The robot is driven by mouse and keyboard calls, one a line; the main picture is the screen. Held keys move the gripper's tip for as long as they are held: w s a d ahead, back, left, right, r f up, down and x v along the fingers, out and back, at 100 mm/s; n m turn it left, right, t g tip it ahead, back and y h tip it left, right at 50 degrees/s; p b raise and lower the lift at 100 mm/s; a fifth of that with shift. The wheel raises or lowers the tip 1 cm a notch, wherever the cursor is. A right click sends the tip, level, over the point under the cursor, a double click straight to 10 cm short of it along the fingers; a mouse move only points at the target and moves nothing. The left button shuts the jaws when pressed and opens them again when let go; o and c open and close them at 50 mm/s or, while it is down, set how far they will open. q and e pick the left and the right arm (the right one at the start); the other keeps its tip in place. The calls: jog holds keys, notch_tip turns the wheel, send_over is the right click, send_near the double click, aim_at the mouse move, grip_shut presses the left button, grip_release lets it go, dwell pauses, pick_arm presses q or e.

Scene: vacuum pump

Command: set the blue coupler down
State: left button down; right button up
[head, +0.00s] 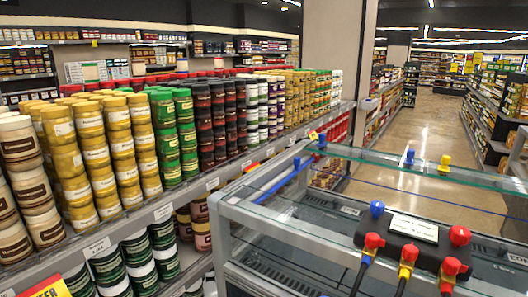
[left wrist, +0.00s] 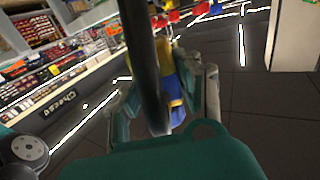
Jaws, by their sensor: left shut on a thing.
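My left gripper (left wrist: 168,98) shows in the left wrist view, its teal and grey fingers closed around a blue-and-yellow piece. The blue part, which I take for the blue coupler (left wrist: 180,82), lies between the fingers; a thick dark hose crosses in front and hides part of it. In the head view a dark box (head: 415,238) with a white label stands on the glass-topped case. Neither gripper shows in the head view.
The glass case (head: 260,225) fills the lower right. A small blue piece (head: 409,157) and a yellow piece (head: 445,163) show near its far edge. A blue hose (head: 282,182) runs along its left side. Shelves of stacked jars (head: 90,150) stand left; an open aisle (head: 420,135) lies beyond.

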pick_arm(q)
jog(key=w+a+f+n+t+y, duration=0.3)
jog(key=a+t+y, duration=0.1)
jog(key=a, duration=0.1)
jog(key=w+a+f+n+t+y, duration=0.3)
jog(key=a+n, duration=0.1)
jog(key=a, duration=0.2)
jog(key=s+a+f+n+t+y, duration=0.1)
jog(key=s+a+f+n+y, duration=0.1)
jog(key=a+f+y, duration=0.2)
jog(key=s+a+f+n+t+y, duration=0.1)
jog(key=s+a+f+n+y, duration=0.1)
jog(key=a+f, duration=0.4)
jog(key=a+n+y, duration=0.1)
jog(key=a+y, duration=0.1)
jog(key=a, duration=0.3)
jog(key=shift+s+a+f+y, duration=0.2)
jog(key=shift+a+y, duration=0.1)
jog(key=shift+y, duration=0.1)
